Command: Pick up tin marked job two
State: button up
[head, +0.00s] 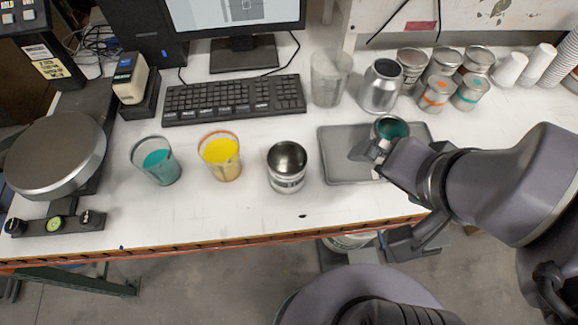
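A metal tin with teal contents (391,127) is at the grey tray (345,173), partly hidden by my gripper. My gripper (374,149) reaches in from the right, with its fingers at the near side of this tin. I cannot tell whether they are closed on it or whether the tin is clear of the tray. An open metal tin (287,167) stands upright left of the tray, with a label too small to read. Tins with an orange label (436,95) and a teal label (469,93) stand at the back right. No job number is readable.
Cups of teal (157,163) and yellow (221,157) liquid stand left of the open tin. A clear beaker (330,78), a large metal can (381,87) and white cup stacks (509,69) line the back. A keyboard (234,99) lies behind. Bare table shows along the front edge.

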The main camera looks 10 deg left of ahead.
aim_at(287, 160)
jog(key=j+u, duration=0.1)
jog(key=u, duration=0.3)
jog(key=j+u, duration=0.15)
jog(key=u, duration=0.3)
jog(key=j+u, duration=0.15)
jog(key=u, duration=0.25)
jog(key=j+u, duration=0.1)
jog(key=u, duration=0.3)
